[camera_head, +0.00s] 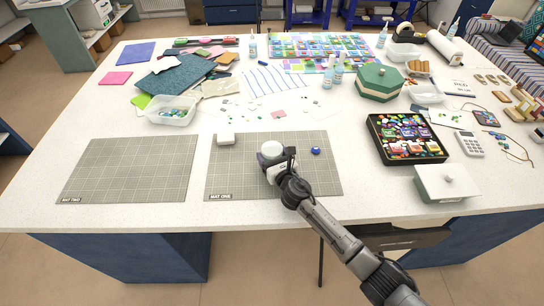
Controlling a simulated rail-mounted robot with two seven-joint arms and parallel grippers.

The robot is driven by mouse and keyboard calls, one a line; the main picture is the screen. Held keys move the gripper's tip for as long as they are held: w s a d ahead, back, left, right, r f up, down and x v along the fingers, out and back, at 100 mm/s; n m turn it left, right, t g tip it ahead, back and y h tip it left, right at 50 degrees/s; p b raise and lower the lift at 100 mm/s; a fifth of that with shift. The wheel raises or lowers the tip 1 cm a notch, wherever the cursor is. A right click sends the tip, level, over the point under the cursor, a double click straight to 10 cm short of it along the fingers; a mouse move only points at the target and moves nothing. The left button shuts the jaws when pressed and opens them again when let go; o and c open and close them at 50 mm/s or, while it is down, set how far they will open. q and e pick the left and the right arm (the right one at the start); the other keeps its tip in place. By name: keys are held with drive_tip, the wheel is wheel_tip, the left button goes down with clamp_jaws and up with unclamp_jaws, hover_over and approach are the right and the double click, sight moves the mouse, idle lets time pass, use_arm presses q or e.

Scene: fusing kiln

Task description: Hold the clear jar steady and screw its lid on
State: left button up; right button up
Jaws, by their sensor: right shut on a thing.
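My right gripper (279,165) reaches over the mat labelled MAT ONE (235,178) from the lower right. It is shut on a round, pale-topped thing, apparently the clear jar (271,148), near the middle of the mat. The fingers hide much of its side. I cannot tell whether the white round top is a lid or the jar's contents. A small white block-like thing (225,139) lies at the mat's back left, apart from the gripper. A small dark blue round thing (315,150) sits to the right of the gripper. My left gripper is not in view.
MAT TWO (125,170) is empty on the left. A clear tub (172,111) stands behind the mats. A black tray (407,138) of colourful pieces, a white lidded box (447,182) and a calculator (468,143) stand on the right. The table's front edge is clear.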

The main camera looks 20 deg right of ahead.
sight(272, 148)
drive_tip(key=shift+r+p, duration=0.4)
drive_tip(key=shift+r, duration=0.4)
wheel_tip(272, 148, up, 3)
drive_tip(key=shift+f+p, duration=0.15)
drive_tip(key=shift+p, duration=0.55)
drive_tip(key=s+d+r+p, duration=0.3)
drive_tip(key=s+d+r, duration=0.3)
drive_tip(key=s+d, duration=0.2)
drive_tip(key=shift+s+r, duration=0.25)
drive_tip(key=shift+r, duration=0.05)
